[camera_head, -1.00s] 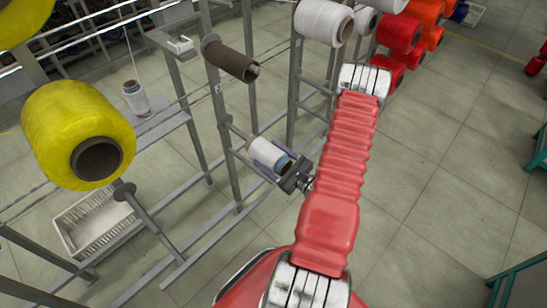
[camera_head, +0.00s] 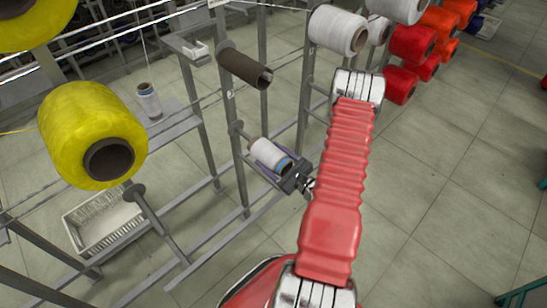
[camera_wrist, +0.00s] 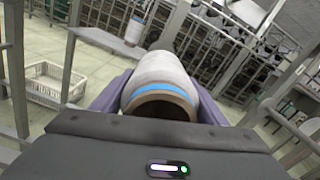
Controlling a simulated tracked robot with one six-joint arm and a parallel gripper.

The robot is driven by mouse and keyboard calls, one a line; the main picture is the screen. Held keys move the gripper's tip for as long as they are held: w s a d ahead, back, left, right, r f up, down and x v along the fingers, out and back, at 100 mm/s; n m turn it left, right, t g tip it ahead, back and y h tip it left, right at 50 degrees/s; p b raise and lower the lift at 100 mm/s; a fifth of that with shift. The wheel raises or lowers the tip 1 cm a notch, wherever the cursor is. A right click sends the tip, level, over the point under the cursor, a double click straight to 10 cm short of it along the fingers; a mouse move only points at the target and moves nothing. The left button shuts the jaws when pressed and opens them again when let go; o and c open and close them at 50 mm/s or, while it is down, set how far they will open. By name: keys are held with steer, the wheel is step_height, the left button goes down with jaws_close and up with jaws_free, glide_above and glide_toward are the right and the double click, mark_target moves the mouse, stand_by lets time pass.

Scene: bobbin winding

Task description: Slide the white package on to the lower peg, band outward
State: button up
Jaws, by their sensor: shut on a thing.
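The white package (camera_head: 268,154) is a white yarn cone with a blue band near its outer end. My gripper (camera_head: 271,158) is shut on it, with purple fingers on both sides. The lower peg (camera_head: 242,133) comes out of the rack post below the brown tube, and its visible stub leads to the package's far end. How far the peg is inside the package is hidden. In the wrist view the package (camera_wrist: 160,72) lies between the fingers, its blue band (camera_wrist: 160,90) and brown core end towards my wrist, away from the rack.
A brown tube (camera_head: 245,68) sits on the peg above. A large yellow package (camera_head: 85,135) is on the left, with a bare peg (camera_head: 155,220) below it. White (camera_head: 338,30) and red (camera_head: 410,42) packages hang behind my arm. A white basket (camera_head: 104,218) stands on the floor.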

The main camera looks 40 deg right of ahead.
mark_target(253, 143)
steer(key=shift+w, duration=0.1)
steer(key=shift+w+a, duration=0.1)
steer(key=shift+w, duration=2.8)
steer(key=shift+w, duration=0.15)
steer(key=shift+w, duration=1.55)
steer(key=shift+r, duration=0.1)
steer(key=shift+a+f, duration=0.15)
steer(key=shift+f, duration=0.45)
steer(key=o, duration=1.3)
steer(key=shift+w, duration=0.1)
